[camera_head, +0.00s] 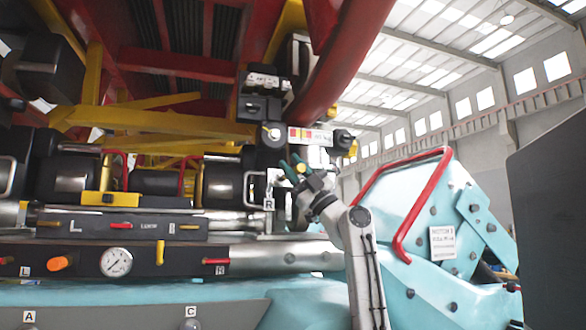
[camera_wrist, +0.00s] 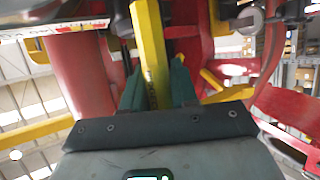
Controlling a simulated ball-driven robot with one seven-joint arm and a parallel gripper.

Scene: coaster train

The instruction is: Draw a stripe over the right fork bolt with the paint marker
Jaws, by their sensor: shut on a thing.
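My gripper (camera_head: 298,176), with dark green fingers, is raised beside the coaster train's underside, right of the R label. In the wrist view, my gripper (camera_wrist: 152,80) is shut on a yellow bar-like paint marker (camera_wrist: 148,40), which points up and away between the fingers; its tip is out of that view. A round pale bolt-like head (camera_head: 273,133) sits on a black block above and left of my gripper; I cannot tell if it is the right fork bolt. I see no stripe on it. The marker appears apart from it.
A red tube (camera_head: 345,60) slants down above my gripper. A red rail (camera_head: 425,195) on a turquoise housing (camera_head: 440,215) stands to the right. A panel with a gauge (camera_head: 116,262) lies lower left. Yellow beams (camera_head: 150,120) cross the upper left.

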